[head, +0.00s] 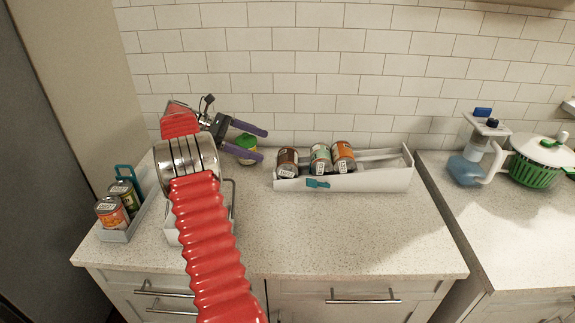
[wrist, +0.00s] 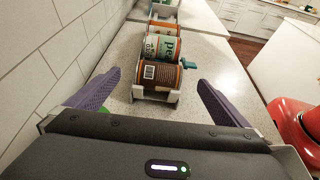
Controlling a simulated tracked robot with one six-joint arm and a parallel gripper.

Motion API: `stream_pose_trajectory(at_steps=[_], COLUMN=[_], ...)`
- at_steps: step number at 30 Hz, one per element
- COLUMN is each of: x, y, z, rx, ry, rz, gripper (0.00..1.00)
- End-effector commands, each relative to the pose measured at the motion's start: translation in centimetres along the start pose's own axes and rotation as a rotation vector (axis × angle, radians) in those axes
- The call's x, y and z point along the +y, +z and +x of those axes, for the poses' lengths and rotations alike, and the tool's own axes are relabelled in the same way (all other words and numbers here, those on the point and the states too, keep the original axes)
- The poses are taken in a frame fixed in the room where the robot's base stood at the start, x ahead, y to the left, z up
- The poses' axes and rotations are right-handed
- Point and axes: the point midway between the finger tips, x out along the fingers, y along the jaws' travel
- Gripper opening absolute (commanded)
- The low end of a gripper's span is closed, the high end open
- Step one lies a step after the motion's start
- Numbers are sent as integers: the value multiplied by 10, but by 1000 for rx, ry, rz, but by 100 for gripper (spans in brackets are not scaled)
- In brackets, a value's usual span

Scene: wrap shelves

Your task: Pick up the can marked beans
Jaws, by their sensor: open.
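A white sloped rack (head: 375,180) on the counter holds three cans lying on their sides: a brown can (head: 287,161), a green-and-white can (head: 320,158) and an orange can (head: 343,155). In the wrist view the brown can (wrist: 158,80) is nearest, and the green can (wrist: 165,47) behind it shows letters like "pea". I cannot read "beans" on any can. My gripper (head: 264,145) is open and empty, left of the rack and apart from the brown can. Its purple fingers (wrist: 159,78) frame the brown can from a distance.
A grey tray (head: 120,236) at the left holds an orange-labelled can (head: 112,213) and a dark green can (head: 125,194). A green-lidded container (head: 246,142) stands behind my gripper near the tiled wall. A blue-topped jug and green basket stand right.

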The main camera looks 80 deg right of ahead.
Motion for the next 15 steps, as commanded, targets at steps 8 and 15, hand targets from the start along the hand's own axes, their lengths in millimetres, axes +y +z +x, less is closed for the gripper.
stream_pose_trajectory(at_steps=[8,15], x=[-1,-1], y=[1,1], z=[42,70], rx=[-1,0], ry=[-4,-1], rz=[-1,0], gripper=[100,100])
